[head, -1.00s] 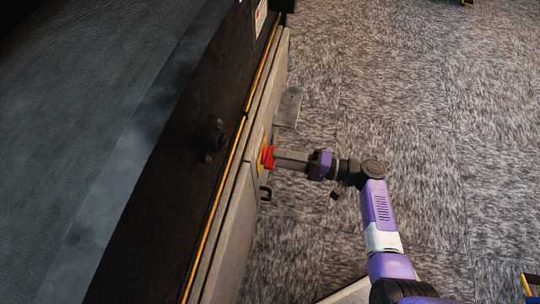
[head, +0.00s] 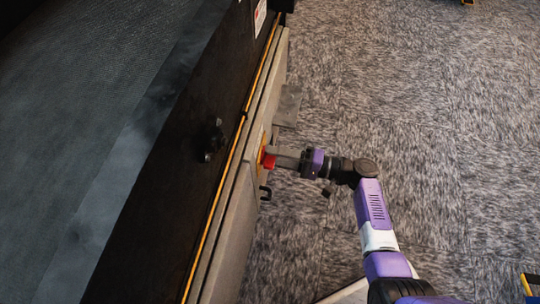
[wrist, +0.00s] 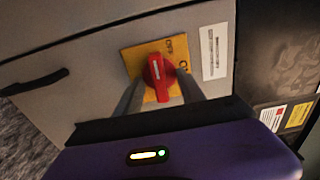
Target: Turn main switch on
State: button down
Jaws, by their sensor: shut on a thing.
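The main switch is a red rotary knob (wrist: 157,72) on a yellow plate (wrist: 142,58) with dark lettering, mounted on the grey cabinet panel (wrist: 90,85). In the head view the red knob (head: 267,160) shows at the side of the machine. My gripper (wrist: 158,88) has one finger on each side of the knob and is shut on it. The knob's handle stands close to upright in the wrist view, leaning slightly. My gripper also shows in the head view (head: 274,158), reaching in from the right. The fingertips' exact contact is partly hidden.
A black handle (head: 265,192) sticks out of the cabinet near the switch; it also shows in the wrist view (wrist: 34,82). A dark conveyor surface (head: 90,110) lies to the left. Open carpet (head: 400,100) is to the right. A white label (wrist: 214,52) is beside the switch.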

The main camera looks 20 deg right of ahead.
jog(key=shift+w+a+r, duration=0.1)
jog(key=shift+w+a, duration=0.15)
jog(key=shift+a, duration=0.4)
jog(key=shift+r+m+p, duration=0.1)
jog(key=shift+m+p, duration=1.7)
jog(key=shift+m, duration=0.5)
jog(key=m+p, duration=0.3)
jog(key=m, duration=0.2)
jog(key=m+p, duration=0.2)
jog(key=m, duration=0.3)
jog(key=shift+d, duration=0.1)
jog(key=m+p, duration=0.1)
jog(key=m, duration=0.3)
jog(key=shift+m, duration=0.3)
jog(key=c, duration=1.3)
grip_release()
jog(key=shift+w, duration=0.1)
jog(key=shift+d, duration=0.1)
jog(key=shift+f+v, duration=0.2)
jog(key=shift+v, duration=3.45)
